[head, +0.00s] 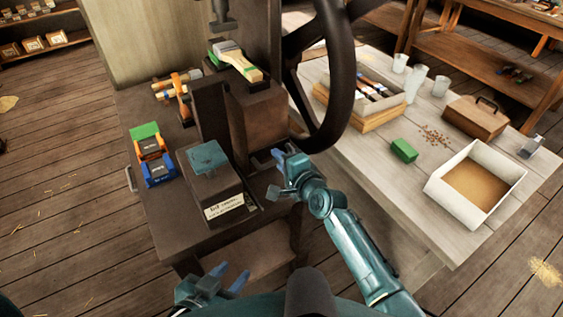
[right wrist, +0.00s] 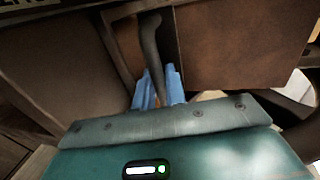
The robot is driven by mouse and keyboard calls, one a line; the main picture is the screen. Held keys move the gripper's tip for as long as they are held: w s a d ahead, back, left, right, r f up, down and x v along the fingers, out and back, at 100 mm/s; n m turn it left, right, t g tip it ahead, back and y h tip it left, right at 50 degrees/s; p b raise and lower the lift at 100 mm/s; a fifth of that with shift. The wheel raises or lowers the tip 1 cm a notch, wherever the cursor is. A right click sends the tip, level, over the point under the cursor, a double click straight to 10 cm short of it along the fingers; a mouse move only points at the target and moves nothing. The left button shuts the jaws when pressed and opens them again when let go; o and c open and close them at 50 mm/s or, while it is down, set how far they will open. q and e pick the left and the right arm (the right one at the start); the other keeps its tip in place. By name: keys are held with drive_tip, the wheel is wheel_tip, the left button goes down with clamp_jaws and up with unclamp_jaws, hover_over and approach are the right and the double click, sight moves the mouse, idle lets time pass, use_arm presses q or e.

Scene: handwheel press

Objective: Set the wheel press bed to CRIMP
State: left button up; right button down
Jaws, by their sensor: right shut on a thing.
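The press stands on a dark bench, with its large dark handwheel (head: 345,75) at upper right in the head view. A dark block at the bench front bears a small label plate (head: 225,207), whose text is too small to read surely. My right gripper (head: 282,156) is at the press's right side, below the wheel. In the right wrist view its blue fingers (right wrist: 158,80) are shut on a dark curved lever (right wrist: 151,38), which rises between brown panels. My left gripper (head: 230,274) is open and empty, low in front of the bench. The bed's setting cannot be read.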

drive_tip(key=shift+w+a+r, duration=0.1)
drive_tip(key=shift+w+r, duration=0.05)
drive_tip(key=shift+r, duration=0.05)
idle(0.3)
drive_tip(key=c, duration=1.8)
unclamp_jaws()
drive_tip(key=shift+c, duration=0.2)
drive_tip(key=o, duration=0.3)
drive_tip(key=shift+w+a+f, duration=0.1)
drive_tip(key=shift+w+f, duration=0.05)
use_arm(q)
drive_tip(key=shift+a, duration=0.15)
drive_tip(key=shift+a+r+p, duration=0.2)
drive_tip(key=shift+r+p, duration=0.15)
drive_tip(key=shift+p, duration=0.55)
use_arm(e)
drive_tip(key=v, duration=1.3)
